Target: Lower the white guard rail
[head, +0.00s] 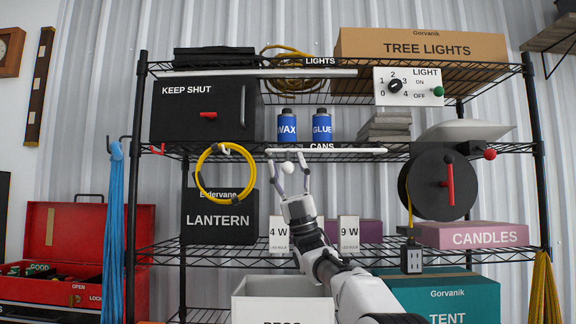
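A white rail (345,150) runs along the front edge of the middle shelf, by the CANS label, below the blue WAX and GLUE cans. My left gripper is out of view.
Blue WAX can (287,126) and GLUE can (322,126) stand just above the rail. A yellow ring (199,180) hangs left of the gripper. A black disc (425,190) with a red handle is at right. A black KEEP SHUT box (180,125) stands left.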

